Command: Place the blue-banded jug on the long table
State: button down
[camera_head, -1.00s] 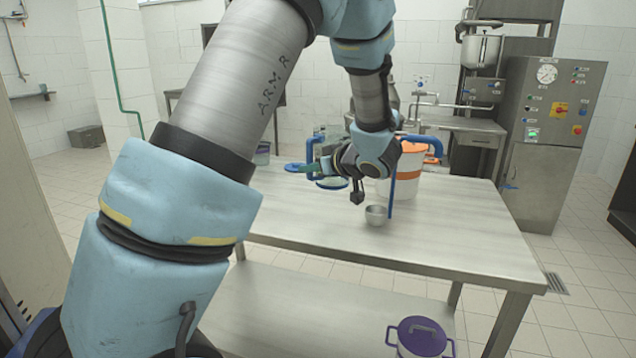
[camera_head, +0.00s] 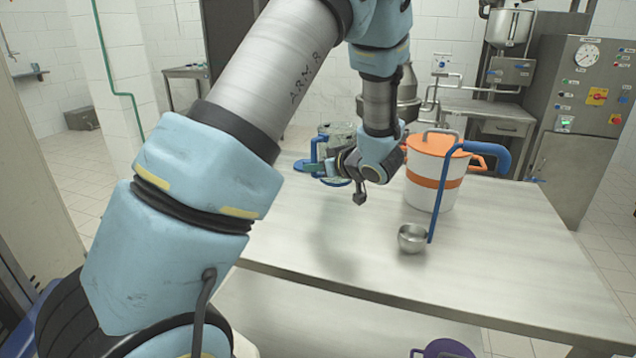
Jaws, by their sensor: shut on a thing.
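The blue-banded jug (camera_head: 341,131) looks clear, with a blue handle on its left, at the far left part of the long table (camera_head: 540,285). My gripper (camera_head: 332,167) is in front of it, shut on it near the blue handle. The gripper and wrist hide much of the jug, so the exact grip does not show. I cannot tell whether the jug's base touches the tabletop. Blue round shapes show beside and below the gripper, partly hidden.
A white bucket (camera_head: 424,192) with an orange band and lid stands right of my wrist. A metal ladle (camera_head: 411,239) with a tall blue handle is nearer. The table's front and right are clear. A purple-lidded pot (camera_head: 445,349) is below. A control cabinet (camera_head: 585,110) stands behind right.

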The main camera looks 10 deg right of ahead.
jog(key=shift+f, duration=2.2)
jog(key=shift+f, duration=0.2)
jog(key=c, duration=0.8)
grip_release()
jog(key=shift+c, duration=0.2)
jog(key=shift+r, duration=0.15)
